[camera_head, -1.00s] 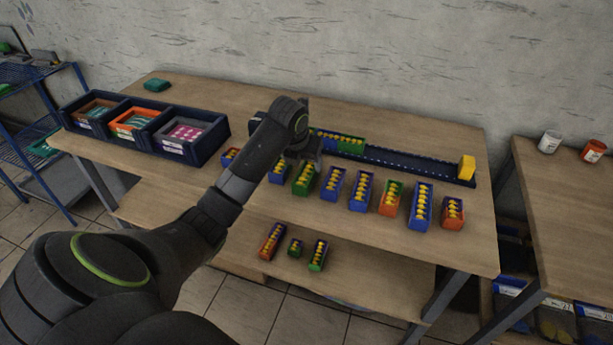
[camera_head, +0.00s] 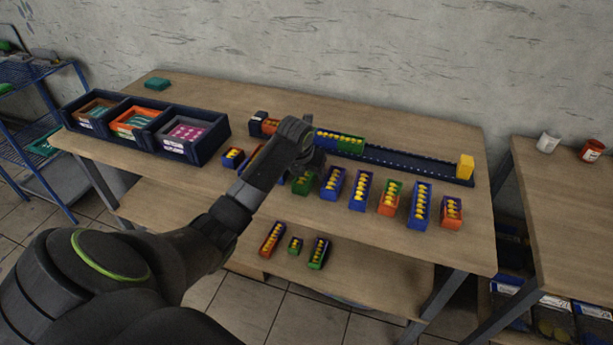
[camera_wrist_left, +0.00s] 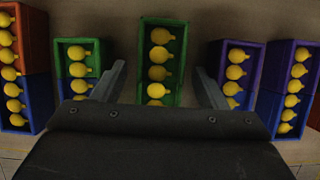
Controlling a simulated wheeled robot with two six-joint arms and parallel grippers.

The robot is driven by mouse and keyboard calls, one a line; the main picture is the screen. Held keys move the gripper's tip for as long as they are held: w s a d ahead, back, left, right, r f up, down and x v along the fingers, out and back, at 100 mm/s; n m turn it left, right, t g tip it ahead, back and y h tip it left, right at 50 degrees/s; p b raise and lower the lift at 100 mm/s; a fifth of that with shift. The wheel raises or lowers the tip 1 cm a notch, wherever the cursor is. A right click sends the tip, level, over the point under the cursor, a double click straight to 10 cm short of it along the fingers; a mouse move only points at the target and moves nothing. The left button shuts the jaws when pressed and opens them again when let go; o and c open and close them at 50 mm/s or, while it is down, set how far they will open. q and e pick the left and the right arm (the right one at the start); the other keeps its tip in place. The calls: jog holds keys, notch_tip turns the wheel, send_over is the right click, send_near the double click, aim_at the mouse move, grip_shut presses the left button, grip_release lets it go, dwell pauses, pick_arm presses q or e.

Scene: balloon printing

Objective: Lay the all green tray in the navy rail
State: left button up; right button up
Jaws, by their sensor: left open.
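The all green tray (camera_head: 302,184), holding a row of yellow balloon-shaped pieces, stands in the front row on the table, partly hidden by my left gripper (camera_head: 313,164). In the left wrist view the green tray (camera_wrist_left: 177,45) lies between the fingers of my left gripper (camera_wrist_left: 162,78), which is open and empty with a gap on each side. The navy rail (camera_head: 410,163) runs along the table behind the row. It holds orange, blue and green trays (camera_head: 341,142) in its left part, and a yellow block (camera_head: 465,167) stands at its right end. My right gripper is not in view.
A blue and green tray (camera_wrist_left: 76,70) and a purple and blue tray (camera_wrist_left: 237,72) flank the green one closely. A navy bin unit (camera_head: 205,148) stands at the left. More trays (camera_head: 272,240) lie on the lower shelf. The rail's right stretch is empty.

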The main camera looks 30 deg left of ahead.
pick_arm(q)
jog(key=shift+f, duration=0.25)
dwell(0.3)
jog(key=shift+c, duration=0.3)
jog(key=c, duration=1.1)
